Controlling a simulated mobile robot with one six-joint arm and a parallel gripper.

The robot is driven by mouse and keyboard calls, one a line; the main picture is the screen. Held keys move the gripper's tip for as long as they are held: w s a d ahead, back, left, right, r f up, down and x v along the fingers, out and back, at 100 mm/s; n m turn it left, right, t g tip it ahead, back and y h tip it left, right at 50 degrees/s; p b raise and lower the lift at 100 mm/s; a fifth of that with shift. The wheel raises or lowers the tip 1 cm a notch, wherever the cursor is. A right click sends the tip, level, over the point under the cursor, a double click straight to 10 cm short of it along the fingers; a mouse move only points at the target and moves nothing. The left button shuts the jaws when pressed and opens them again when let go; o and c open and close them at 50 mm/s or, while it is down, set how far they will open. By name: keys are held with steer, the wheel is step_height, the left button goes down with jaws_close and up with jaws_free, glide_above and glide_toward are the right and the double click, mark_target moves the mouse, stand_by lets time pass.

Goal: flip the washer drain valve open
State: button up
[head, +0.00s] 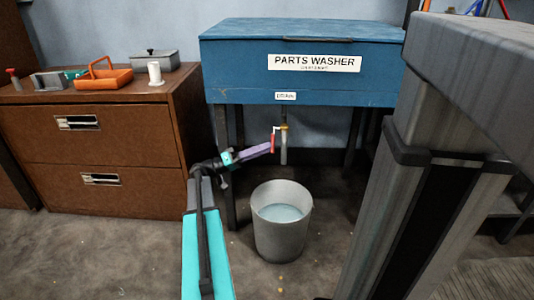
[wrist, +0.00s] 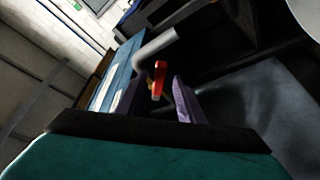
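The blue parts washer (head: 300,60) stands on dark legs against the wall. Its drain valve has a brass body (head: 284,127), a red handle (head: 273,141) pointing down and a grey pipe (head: 284,152) below. My gripper (head: 269,147) is at the handle, its purple fingers reaching in from the left. In the wrist view the fingers of my gripper (wrist: 160,88) are apart, and the red handle (wrist: 159,75) shows between or just beyond their tips. I cannot tell whether either finger touches it. The grey pipe (wrist: 157,47) lies just past the handle.
A grey bucket (head: 279,238) holding pale liquid stands on the floor below the pipe. A brown drawer cabinet (head: 90,135) at the left carries an orange tray (head: 103,79), a grey box (head: 154,60) and a white spool (head: 155,74). Open floor lies around the bucket.

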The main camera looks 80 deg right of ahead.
steer(key=shift+x, duration=1.05)
steer(key=shift+c, duration=0.2)
jaws_close()
